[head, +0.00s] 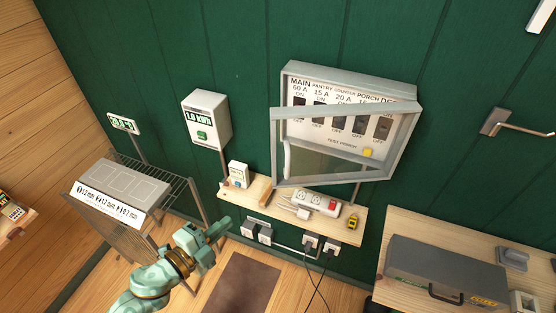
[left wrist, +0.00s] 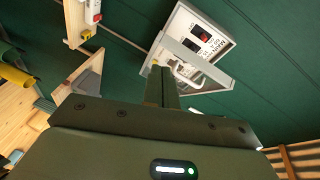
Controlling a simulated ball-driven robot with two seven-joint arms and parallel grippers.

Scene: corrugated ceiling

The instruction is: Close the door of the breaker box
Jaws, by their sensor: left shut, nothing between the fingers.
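The breaker box (head: 349,77) is a grey metal case on the green wall, with a labelled panel and a row of dark breakers. Its door (head: 335,183), a grey frame with a see-through pane, stands open, its left edge out from the box. My left gripper (head: 222,229) is shut and empty, below and left of the box, apart from the door. In the left wrist view, the shut fingers (left wrist: 158,80) overlap the lower edge of the door frame (left wrist: 196,67) in front of the breaker box (left wrist: 207,24). My right gripper is in neither view.
A meter (head: 206,120) hangs to the left. A wire rack (head: 187,190) stands further left; a bench with a grey toolbox (head: 445,272) is at right.

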